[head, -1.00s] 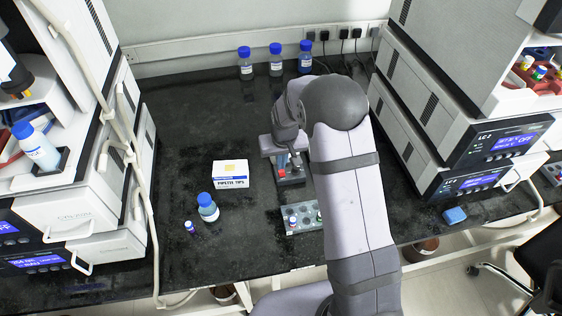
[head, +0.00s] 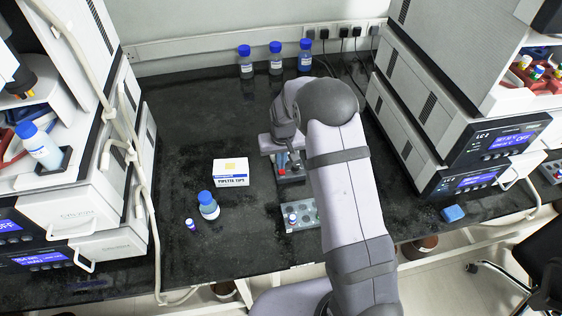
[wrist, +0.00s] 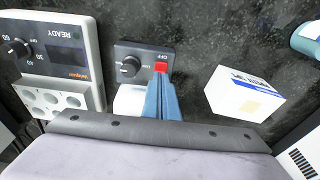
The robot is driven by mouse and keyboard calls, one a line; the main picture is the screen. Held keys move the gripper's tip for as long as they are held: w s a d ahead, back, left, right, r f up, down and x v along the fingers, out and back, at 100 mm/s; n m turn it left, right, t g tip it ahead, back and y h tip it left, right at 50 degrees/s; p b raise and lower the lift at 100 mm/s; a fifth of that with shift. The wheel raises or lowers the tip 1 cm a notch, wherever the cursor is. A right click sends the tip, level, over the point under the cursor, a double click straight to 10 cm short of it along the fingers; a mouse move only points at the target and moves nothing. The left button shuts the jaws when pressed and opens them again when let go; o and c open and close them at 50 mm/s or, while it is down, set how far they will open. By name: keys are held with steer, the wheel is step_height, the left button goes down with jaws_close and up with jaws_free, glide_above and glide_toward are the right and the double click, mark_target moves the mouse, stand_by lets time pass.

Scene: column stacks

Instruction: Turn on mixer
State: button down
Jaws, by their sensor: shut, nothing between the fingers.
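The mixer (wrist: 135,60) is a small dark grey unit with a knob, OFF and LOW markings and a red switch (wrist: 160,67) on its face. It also shows in the head view (head: 293,178), partly hidden by my arm. My gripper (wrist: 160,78) has its blue fingers shut together and empty. In the wrist view its tips overlap the lower edge of the red switch. I cannot tell whether they touch it. In the head view my gripper (head: 283,163) is just above the mixer. The switch's position is not clear.
A heater block (wrist: 58,62) reading READY stands beside the mixer. A pipette tips box (head: 230,173), a blue-capped bottle (head: 208,206) and a small vial (head: 191,225) lie to the left. Blue-capped bottles (head: 275,60) stand at the back.

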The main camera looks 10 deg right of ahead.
steer(key=shift+w+f+g, duration=0.2)
steer(key=shift+f+g, duration=0.25)
steer(key=shift+g, duration=0.45)
steer(key=shift+s+f, duration=0.1)
steer(key=shift+s, duration=0.15)
steer(key=shift+s+f+p, duration=0.1)
steer(key=shift+s+p, duration=0.3)
steer(key=shift+s, duration=0.35)
steer(key=shift+w+r+p, duration=0.15)
steer(key=shift+r+p, duration=0.4)
steer(key=shift+r, duration=0.15)
steer(key=r+p, duration=0.2)
steer(key=r, duration=0.1)
steer(key=r+p, duration=0.1)
steer(key=shift+w+r, duration=0.25)
step_height(320, 180, up, 9)
steer(key=b, duration=0.4)
steer(key=shift+r, duration=0.15)
